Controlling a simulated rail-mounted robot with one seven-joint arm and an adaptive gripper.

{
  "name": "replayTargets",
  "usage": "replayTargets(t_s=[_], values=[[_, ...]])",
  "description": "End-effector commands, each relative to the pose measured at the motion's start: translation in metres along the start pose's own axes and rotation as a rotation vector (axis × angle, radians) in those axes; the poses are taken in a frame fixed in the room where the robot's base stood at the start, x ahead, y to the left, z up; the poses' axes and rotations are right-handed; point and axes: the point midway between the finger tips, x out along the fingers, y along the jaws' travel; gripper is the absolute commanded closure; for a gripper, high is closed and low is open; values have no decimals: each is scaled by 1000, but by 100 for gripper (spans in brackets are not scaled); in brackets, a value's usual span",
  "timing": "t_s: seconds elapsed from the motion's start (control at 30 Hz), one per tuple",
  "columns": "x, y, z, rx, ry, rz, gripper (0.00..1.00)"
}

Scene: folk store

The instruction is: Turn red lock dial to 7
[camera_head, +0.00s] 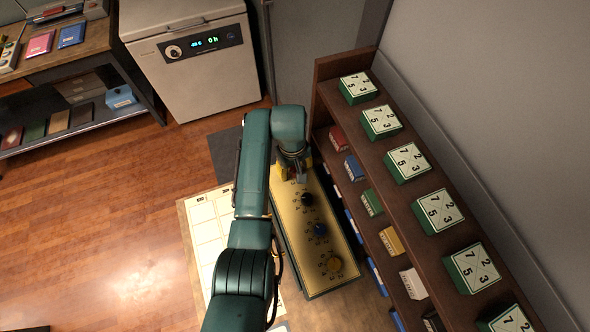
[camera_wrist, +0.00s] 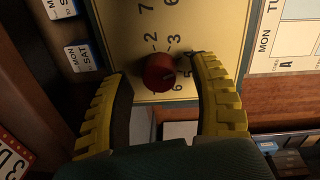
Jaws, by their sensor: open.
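A round red dial (camera_wrist: 159,72) sits on a gold panel (camera_wrist: 185,20) with black digits printed around it. The dial's pointer mark is too small and dark to read its number. My gripper (camera_wrist: 158,68) is open, with one yellow finger on each side of the dial. Gaps show between dial and fingers in the wrist view; I cannot tell the depth of the fingertips. In the head view my gripper (camera_head: 293,170) is over the far end of the gold panel (camera_head: 303,231), and it hides the red dial there.
A brown shelf (camera_head: 418,213) with green number blocks stands close on the right. A chart board (camera_head: 207,222) lies left of the panel.

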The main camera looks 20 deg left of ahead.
Motion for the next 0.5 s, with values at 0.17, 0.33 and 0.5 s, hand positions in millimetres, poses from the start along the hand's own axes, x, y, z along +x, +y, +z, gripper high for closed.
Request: replayTargets(t_s=[0.17, 0.33, 0.5], values=[[13, 0, 0, 0, 0, 0, 38], [13, 0, 0, 0, 0, 0, 38], [12, 0, 0, 0, 0, 0, 60]])
